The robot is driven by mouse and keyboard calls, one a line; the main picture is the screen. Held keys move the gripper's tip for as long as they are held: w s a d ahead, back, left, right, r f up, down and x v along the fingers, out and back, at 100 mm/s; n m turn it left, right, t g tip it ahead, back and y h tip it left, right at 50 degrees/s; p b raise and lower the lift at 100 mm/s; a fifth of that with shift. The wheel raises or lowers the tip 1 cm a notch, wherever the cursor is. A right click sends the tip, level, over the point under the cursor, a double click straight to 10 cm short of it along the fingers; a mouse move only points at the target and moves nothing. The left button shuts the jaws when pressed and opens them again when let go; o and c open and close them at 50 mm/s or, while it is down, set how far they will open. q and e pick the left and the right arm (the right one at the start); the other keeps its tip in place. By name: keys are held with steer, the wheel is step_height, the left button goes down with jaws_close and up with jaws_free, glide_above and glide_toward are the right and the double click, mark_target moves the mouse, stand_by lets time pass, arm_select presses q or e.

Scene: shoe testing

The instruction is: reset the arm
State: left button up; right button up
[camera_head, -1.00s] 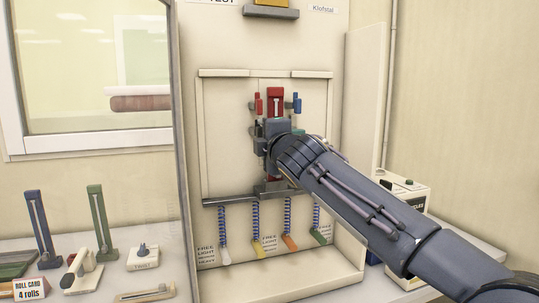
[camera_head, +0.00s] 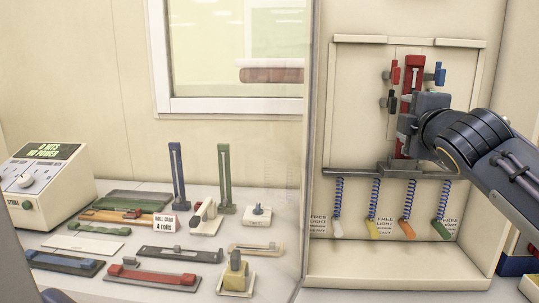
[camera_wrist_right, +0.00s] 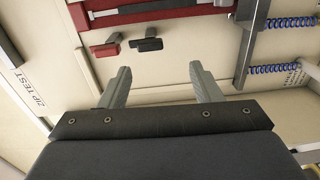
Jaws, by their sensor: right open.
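My right gripper (camera_head: 408,124) is in front of the white test cabinet (camera_head: 345,90), close to its red vertical track (camera_head: 413,76). In the right wrist view the right gripper (camera_wrist_right: 160,78) has its two grey fingers spread with nothing between them. A red tab (camera_wrist_right: 108,46) and a black tab (camera_wrist_right: 147,44) lie beyond the fingers. In the head view, the red tab (camera_head: 395,73) and black tab (camera_head: 388,101) are left of the track, a blue tab (camera_head: 440,73) right of it. My left gripper is not clearly seen.
Several blue springs with coloured tags (camera_head: 407,229) hang below the cabinet's grey bar. A clear panel edge stands at the cabinet's left. The table at left holds several sliders, a red slider (camera_head: 155,277), a green upright (camera_head: 224,180), and a cream meter box (camera_head: 45,180).

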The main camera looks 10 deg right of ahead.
steer(key=s+a+f+m+g+y+p, duration=0.1)
steer(key=s+f+m+g+y, duration=0.25)
steer(key=f, duration=0.55)
steer(key=s+f+m+g+y+p, duration=0.15)
steer(key=s+f+m, duration=0.35)
steer(key=f, duration=0.5)
steer(key=s+a+f+m+g+y+p, duration=0.1)
steer(key=s+a+f+m+g, duration=0.2)
steer(key=s+a+f, duration=0.3)
steer(key=s+a+f+m+g+y+p, duration=0.1)
steer(key=s+a+f+m+g, duration=0.2)
steer(key=s+f, duration=0.8)
steer(key=s+a+m, duration=0.2)
steer(key=s+a, duration=0.1)
steer(key=a, duration=0.1)
steer(key=shift+s+a+g+y, duration=0.15)
steer(key=shift+a+g+y, duration=0.15)
steer(key=shift+y, duration=0.1)
